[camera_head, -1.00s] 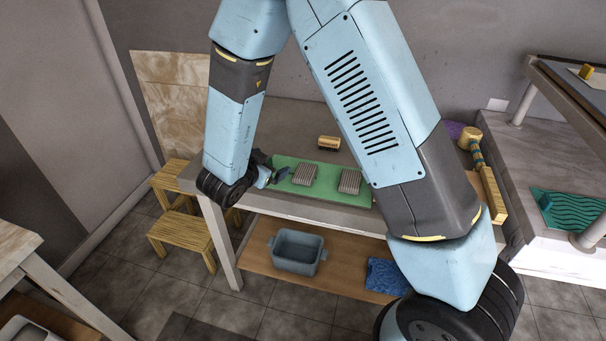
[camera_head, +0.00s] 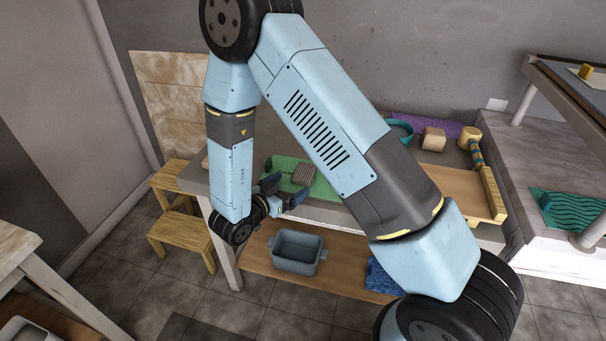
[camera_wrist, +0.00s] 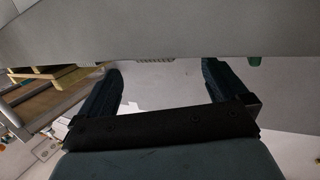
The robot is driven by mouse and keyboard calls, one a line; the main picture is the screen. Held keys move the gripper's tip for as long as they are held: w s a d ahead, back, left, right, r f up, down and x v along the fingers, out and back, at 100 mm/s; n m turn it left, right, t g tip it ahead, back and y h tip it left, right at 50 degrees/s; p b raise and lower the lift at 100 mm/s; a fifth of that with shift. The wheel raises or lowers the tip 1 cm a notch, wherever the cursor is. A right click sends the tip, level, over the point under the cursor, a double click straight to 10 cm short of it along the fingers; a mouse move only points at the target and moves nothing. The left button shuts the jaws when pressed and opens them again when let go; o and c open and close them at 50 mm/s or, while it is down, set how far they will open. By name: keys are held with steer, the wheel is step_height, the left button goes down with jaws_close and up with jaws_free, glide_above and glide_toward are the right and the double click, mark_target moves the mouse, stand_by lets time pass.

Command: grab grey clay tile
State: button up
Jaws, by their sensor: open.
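A grey ribbed clay tile (camera_head: 304,174) lies on a green mat (camera_head: 282,163) on the table in the head view. Any second tile is hidden behind my arm. My gripper (camera_head: 285,189) is at the table's front edge, on the near side of the tile and apart from it. In the wrist view my gripper (camera_wrist: 162,72) has its two dark fingers spread wide with nothing between them. A small ribbed grey strip shows beyond the fingers there, mostly cut off by a pale grey surface; I cannot tell if it is the tile.
A blue-grey tub (camera_head: 298,252) and blue cloth-like item (camera_head: 381,278) are on the lower shelf. Wooden steps (camera_head: 180,230) stand left.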

mark_target(302, 174)
steer(key=shift+r+x, duration=0.1)
steer(key=shift+x, duration=1.55)
steer(key=shift+r+x, duration=0.15)
steer(key=shift+x, duration=1.5)
steer(key=shift+w+a, duration=0.15)
steer(key=shift+w, duration=0.05)
steer(key=shift+c, duration=0.3)
steer(key=c, duration=1.2)
